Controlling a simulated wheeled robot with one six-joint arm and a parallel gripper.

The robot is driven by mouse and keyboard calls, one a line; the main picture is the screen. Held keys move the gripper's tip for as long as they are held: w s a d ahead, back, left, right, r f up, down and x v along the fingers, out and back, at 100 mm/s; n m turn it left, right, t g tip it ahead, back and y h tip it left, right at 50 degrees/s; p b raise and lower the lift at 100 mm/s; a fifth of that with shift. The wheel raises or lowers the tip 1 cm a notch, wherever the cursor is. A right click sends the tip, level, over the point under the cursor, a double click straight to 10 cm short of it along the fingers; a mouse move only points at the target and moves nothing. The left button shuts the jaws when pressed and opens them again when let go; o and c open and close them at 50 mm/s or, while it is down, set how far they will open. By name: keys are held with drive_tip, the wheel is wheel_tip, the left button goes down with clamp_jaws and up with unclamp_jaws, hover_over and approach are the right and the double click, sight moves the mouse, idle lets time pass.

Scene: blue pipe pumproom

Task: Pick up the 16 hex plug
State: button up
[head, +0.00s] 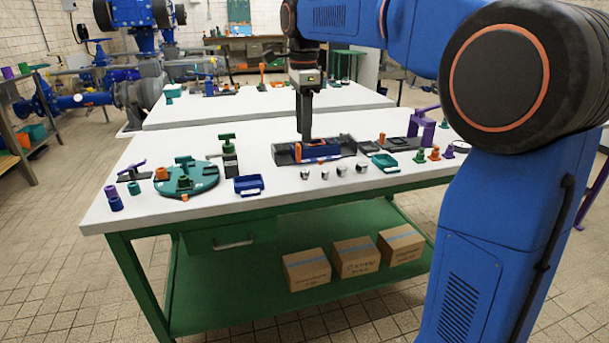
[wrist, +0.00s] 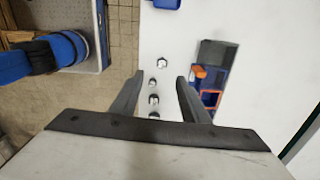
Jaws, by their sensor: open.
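Several small silver plugs stand in a row near the table's front edge. In the head view they are the leftmost plug (head: 305,176), a smaller plug (head: 325,174), a third plug (head: 341,170) and the rightmost plug (head: 361,168). I cannot read sizes, so I cannot tell which is the 16 hex plug. My gripper (head: 305,138) points down above the table, behind the row. In the wrist view my gripper (wrist: 160,78) is open and empty, with the row showing between its fingers: top plug (wrist: 162,63), small plug (wrist: 152,83) and others below.
A dark tray (head: 345,146) with a blue and orange box (head: 316,150) lies just behind the plugs. A green tray (head: 385,162) is to the right.

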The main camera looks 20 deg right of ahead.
hover_over(306, 170)
drive_tip(key=f, duration=0.4)
drive_tip(key=a+f, duration=0.1)
drive_tip(key=f, duration=0.1)
drive_tip(key=shift+s+f, duration=0.3)
drive_tip(key=shift+s, duration=0.05)
drive_tip(key=shift+w+d+f, duration=0.15)
drive_tip(key=shift+d+f, duration=0.05)
drive_tip(key=shift+f, duration=1.1)
drive_tip(key=shift+w+d+f, duration=0.1)
drive_tip(key=shift+d+f, duration=0.1)
drive_tip(key=shift+f, duration=1.1)
clamp_jaws()
